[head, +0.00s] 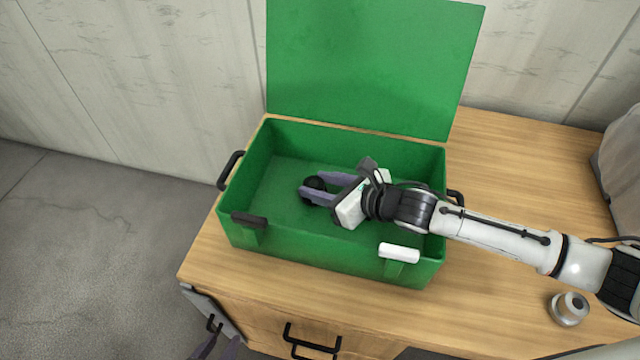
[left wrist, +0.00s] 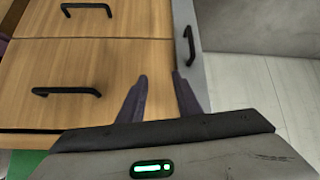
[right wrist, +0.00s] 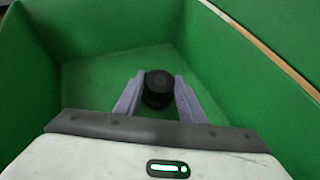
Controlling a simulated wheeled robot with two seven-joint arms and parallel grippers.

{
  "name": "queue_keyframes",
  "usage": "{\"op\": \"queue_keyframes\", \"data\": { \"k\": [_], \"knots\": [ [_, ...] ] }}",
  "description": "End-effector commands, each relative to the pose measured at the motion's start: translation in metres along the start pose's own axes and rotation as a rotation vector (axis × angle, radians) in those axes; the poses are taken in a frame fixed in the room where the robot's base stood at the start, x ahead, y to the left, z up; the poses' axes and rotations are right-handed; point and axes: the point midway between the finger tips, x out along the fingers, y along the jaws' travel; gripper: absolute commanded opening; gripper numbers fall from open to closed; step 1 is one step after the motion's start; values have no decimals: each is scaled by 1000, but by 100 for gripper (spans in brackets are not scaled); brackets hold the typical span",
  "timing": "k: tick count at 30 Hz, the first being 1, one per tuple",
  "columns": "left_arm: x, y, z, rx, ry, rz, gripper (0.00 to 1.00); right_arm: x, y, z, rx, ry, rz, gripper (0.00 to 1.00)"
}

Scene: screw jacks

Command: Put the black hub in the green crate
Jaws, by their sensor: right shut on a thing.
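The green crate (head: 330,262) stands on the wooden cabinet top with its lid (head: 370,65) raised upright at the back. My right gripper (head: 312,190) reaches into the crate from the right and is shut on the black hub (head: 316,184). The hub also shows between the purple fingers of the right gripper (right wrist: 158,95) in the right wrist view (right wrist: 158,82). The hub is inside the crate walls, low over the floor; I cannot tell whether it touches. My left gripper (left wrist: 160,88) is open and empty in front of the cabinet drawers; its fingertips barely show in the head view (head: 215,348).
A silver round part (head: 569,308) stands on the cabinet top (head: 510,160) at the right front. A grey object (head: 620,170) is at the right edge. The crate has a black latch (head: 249,220) and a white latch (head: 399,252) at its front. The drawers have black handles (head: 312,340).

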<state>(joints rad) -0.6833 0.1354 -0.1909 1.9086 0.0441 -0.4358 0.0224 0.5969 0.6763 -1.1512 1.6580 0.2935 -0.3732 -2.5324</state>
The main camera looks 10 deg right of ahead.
Motion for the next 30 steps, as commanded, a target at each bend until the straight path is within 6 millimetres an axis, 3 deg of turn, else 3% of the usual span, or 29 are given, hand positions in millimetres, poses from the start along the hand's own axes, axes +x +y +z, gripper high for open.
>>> {"op": "queue_keyframes", "data": {
  "k": [9,10,13,23,30],
  "knots": [
    [0,0,2,-1,-2,0,31,1,0,2,-3,-10,1,0],
    [0,0,3,-1,-3,0,31,1,0,-1,-2,-4,0,38],
    [0,0,2,-1,-3,0,31,1,0,0,-2,-3,0,55],
    [-1,0,2,-1,-4,0,31,0,0,2,0,-3,0,55],
    [-2,0,1,-1,-4,0,31,-33,-2,1,-2,-1,-2,55]
  ]
}}
